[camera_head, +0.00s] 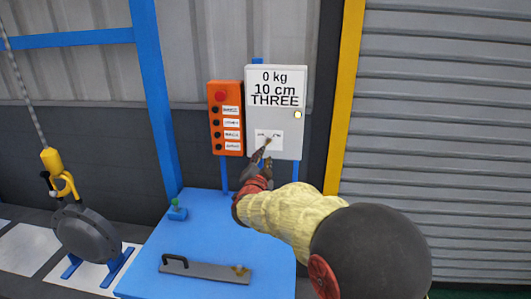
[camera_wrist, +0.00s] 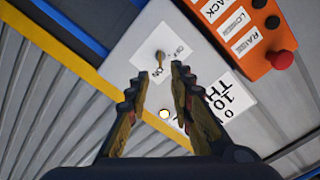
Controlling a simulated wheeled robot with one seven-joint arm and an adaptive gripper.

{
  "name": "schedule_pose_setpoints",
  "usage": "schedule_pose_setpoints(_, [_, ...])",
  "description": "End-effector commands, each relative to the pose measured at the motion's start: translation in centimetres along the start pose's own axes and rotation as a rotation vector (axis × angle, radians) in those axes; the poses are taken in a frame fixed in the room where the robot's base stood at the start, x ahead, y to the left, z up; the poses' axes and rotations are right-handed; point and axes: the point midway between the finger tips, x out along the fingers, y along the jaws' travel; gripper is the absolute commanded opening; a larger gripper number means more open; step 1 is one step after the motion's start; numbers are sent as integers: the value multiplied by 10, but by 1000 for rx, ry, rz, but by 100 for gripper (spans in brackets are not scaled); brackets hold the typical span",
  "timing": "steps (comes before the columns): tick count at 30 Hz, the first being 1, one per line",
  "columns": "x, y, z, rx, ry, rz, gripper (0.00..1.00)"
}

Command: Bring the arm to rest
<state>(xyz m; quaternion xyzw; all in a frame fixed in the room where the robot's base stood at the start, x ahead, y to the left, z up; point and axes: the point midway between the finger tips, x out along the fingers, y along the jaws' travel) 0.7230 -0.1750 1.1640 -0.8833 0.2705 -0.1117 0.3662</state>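My gripper (camera_head: 262,163) is stretched out in front of a light grey control box (camera_head: 287,118) that reads "0 kg, 10 cm, THREE". In the wrist view my gripper (camera_wrist: 160,72) has its two fingers apart, with nothing between them. Just beyond the fingertips is a small brass toggle switch (camera_wrist: 159,56) on a white ON/OFF plate (camera_wrist: 173,48). I cannot tell whether a fingertip touches it, nor which way the lever is set. A round lamp (camera_wrist: 164,114) on the box glows pale yellow; it also shows in the head view (camera_head: 298,114).
An orange button box (camera_head: 226,118) with a red button adjoins the grey box on the left. Below is a blue table (camera_head: 215,225) with a handled grey bar (camera_head: 205,271) and a green-topped piece (camera_head: 177,210). A grey flanged shell (camera_head: 88,236) stands left, by a yellow hook (camera_head: 60,175).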

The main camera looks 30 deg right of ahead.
Motion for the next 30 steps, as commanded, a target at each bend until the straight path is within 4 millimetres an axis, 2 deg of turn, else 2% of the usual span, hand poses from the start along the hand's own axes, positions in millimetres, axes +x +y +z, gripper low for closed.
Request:
schedule_pose_setpoints(6, [-16,0,0,0,-1,0,23])
schedule_pose_setpoints(23, [-17,1,4,-9,-14,3,23])
schedule_pose_setpoints(26, [-18,3,24,-29,-89,8,23])
schedule_pose_setpoints(28, [-24,10,54,-68,-195,14,23])
schedule_pose_setpoints(30, [-40,22,92,-131,-339,19,23])
